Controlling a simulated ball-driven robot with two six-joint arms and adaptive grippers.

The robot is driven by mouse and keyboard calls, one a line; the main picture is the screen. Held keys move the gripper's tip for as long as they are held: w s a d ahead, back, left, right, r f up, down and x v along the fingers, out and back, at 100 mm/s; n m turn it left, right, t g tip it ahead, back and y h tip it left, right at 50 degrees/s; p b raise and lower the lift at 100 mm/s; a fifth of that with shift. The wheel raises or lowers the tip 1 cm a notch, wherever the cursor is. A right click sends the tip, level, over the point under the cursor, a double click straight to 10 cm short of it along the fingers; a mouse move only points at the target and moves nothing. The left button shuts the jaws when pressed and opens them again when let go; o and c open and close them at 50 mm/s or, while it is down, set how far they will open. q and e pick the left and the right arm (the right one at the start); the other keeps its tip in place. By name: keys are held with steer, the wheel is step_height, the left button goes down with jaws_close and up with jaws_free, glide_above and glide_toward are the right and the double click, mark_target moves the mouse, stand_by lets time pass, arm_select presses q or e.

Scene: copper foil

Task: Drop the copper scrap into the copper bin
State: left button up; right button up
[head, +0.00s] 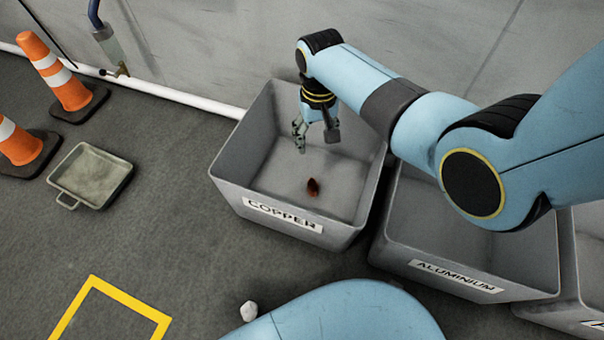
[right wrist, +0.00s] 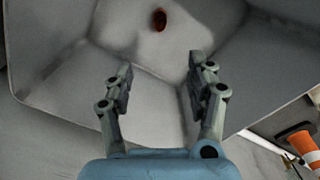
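The copper scrap (head: 313,187) is a small reddish-brown piece inside the grey copper bin (head: 226,176), which has a white COPPER label on its front. The scrap also shows in the right wrist view (right wrist: 159,19), apart from my fingers, against the bin's pale inner surface. My right gripper (head: 316,146) points down over the copper bin, behind the scrap in the head view. Its fingers are spread in the right wrist view (right wrist: 160,76), with nothing between them. My left gripper is not in view.
The aluminium bin (head: 464,284) stands to the right, beside the copper bin, with another bin (head: 556,312) beyond it. A metal tray (head: 92,175), traffic cones (head: 58,75) and a pale lump (head: 249,311) are on the floor. The left floor is mostly free.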

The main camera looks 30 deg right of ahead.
step_height(320, 180, up, 12)
stand_by(0.6)
stand_by(0.4)
